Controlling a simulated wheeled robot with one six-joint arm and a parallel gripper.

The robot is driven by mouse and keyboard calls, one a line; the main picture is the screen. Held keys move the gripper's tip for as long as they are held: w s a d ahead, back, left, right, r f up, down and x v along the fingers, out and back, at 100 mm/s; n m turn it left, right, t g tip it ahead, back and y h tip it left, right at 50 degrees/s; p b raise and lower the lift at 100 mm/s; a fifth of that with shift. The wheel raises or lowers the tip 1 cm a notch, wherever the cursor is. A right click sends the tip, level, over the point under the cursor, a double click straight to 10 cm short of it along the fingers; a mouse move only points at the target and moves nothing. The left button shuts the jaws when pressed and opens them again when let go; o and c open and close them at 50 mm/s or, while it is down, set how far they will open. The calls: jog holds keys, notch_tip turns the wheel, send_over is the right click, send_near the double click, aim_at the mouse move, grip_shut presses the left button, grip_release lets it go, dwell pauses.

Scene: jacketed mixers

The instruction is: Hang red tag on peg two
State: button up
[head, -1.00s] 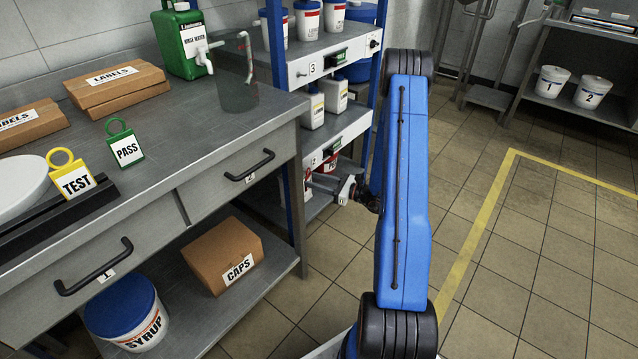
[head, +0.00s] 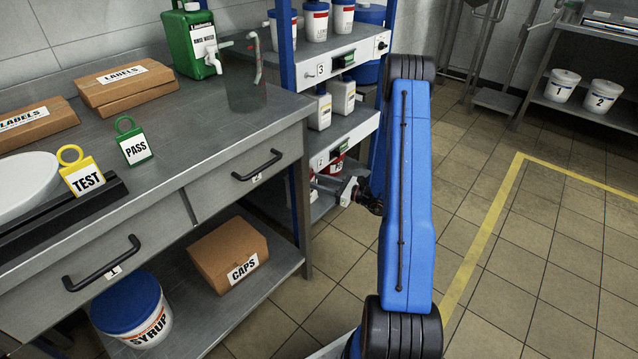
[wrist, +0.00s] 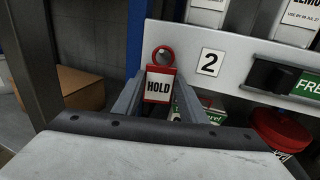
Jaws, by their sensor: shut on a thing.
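The red tag (wrist: 160,84), marked HOLD, is upright between the fingers of my gripper (wrist: 158,100) in the wrist view, with its ring at the top. My gripper is shut on it. Tag and fingers are in front of the left end of the white shelf edge (wrist: 228,68) bearing the number 2 plate (wrist: 210,62).
A blue rack post (wrist: 133,45) stands close left of the tag. A green FREE marker (wrist: 306,86) and a red-lidded tub (wrist: 280,130) are to the right. The yellow TEST tag (head: 82,172) and green PASS tag (head: 133,142) stand on the bench. Floor right of my arm is clear.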

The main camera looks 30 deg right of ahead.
jog(key=o, duration=1.2)
jog(key=shift+s+d, duration=0.1)
jog(key=shift+d, duration=0.05)
jog(key=v, duration=1.7)
jog(key=shift+s, duration=0.1)
